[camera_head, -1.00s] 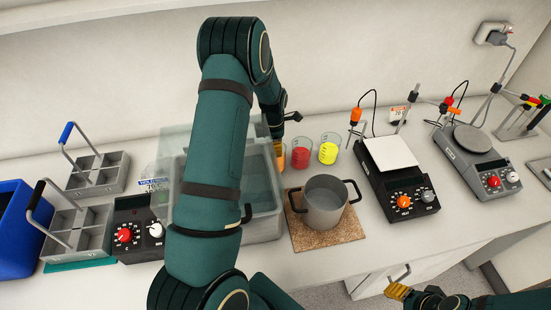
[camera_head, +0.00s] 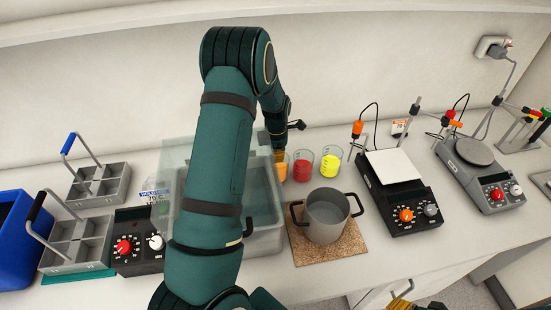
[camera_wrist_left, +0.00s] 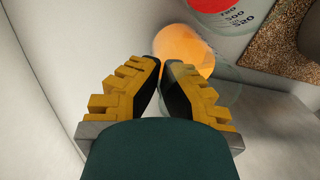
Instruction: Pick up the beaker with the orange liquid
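The beaker with orange liquid (camera_head: 283,167) stands on the bench, left of the other beakers and partly hidden by my left gripper. In the left wrist view the orange beaker (camera_wrist_left: 184,48) lies just beyond the fingertips, and the right-hand finger overlaps its edge. My left gripper (camera_head: 279,155) is close beside the beaker.
A red beaker (camera_head: 302,170) and a yellow beaker (camera_head: 329,166) stand to the right. A grey pot (camera_head: 326,222) sits on a cork mat (camera_head: 345,250) in front. A clear water bath (camera_head: 262,232) is left, partly behind my arm. A hotplate (camera_head: 393,167) stands right.

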